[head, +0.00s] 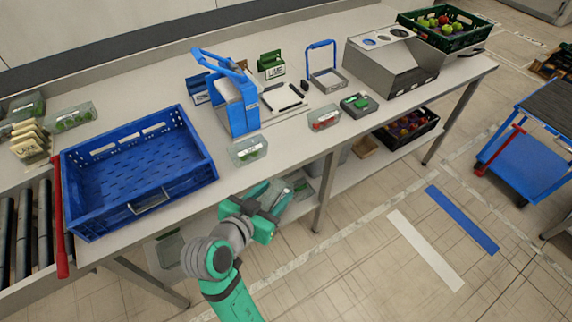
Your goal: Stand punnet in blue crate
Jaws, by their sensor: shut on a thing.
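The blue crate (196,178) stands at the left of the table, open at the top and empty. My gripper (272,194) is beyond the table's front edge, right of the crate and lower in the picture. Its teal fingers are apart and shut on a clear punnet (286,187), which is partly hidden by the fingers and hard to make out against the shelf behind. Another clear punnet (249,151) with green contents lies on the table near the front edge, between the crate and the blue-handled device.
A blue-handled device (238,105) stands right of the crate. A punnet with red contents (324,119) and a green-topped grey box (359,104) are farther right. A red bar (59,215) and rollers (22,220) adjoin the crate's left. Another punnet (74,117) lies behind it.

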